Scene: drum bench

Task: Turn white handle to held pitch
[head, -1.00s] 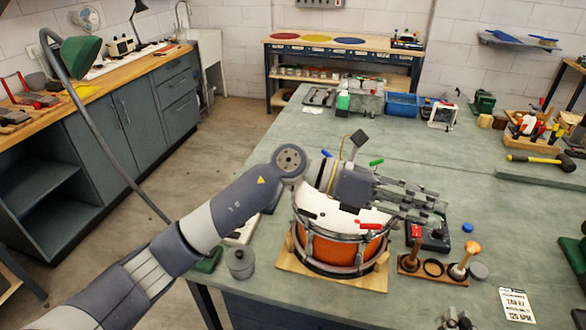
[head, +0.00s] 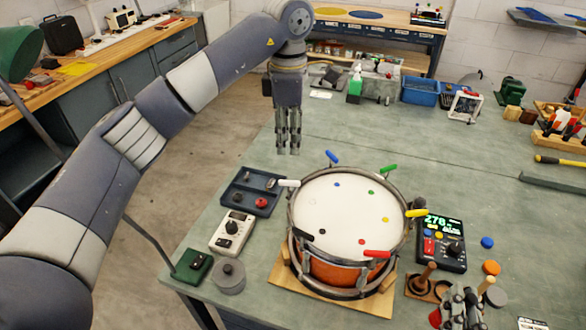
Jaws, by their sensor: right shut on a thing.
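The drum (head: 349,215) with an orange shell stands on a wooden base, with coloured handles around its rim. The white handle (head: 289,183) sticks out at the rim's left side. My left gripper (head: 288,148) points down above the table behind the white handle, apart from it; its fingers show a narrow gap with nothing between them. The tuner (head: 441,243) right of the drum shows a green reading, roughly 278. My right gripper (head: 462,309) is at the bottom right, shut on what looks like the wooden-handled mallet (head: 487,284); its grip is partly hidden.
A wooden stand (head: 416,284) is beside my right gripper. Left of the drum are a dark tray (head: 238,199), a white box (head: 232,233), a green box (head: 192,266) and a grey round container (head: 230,276).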

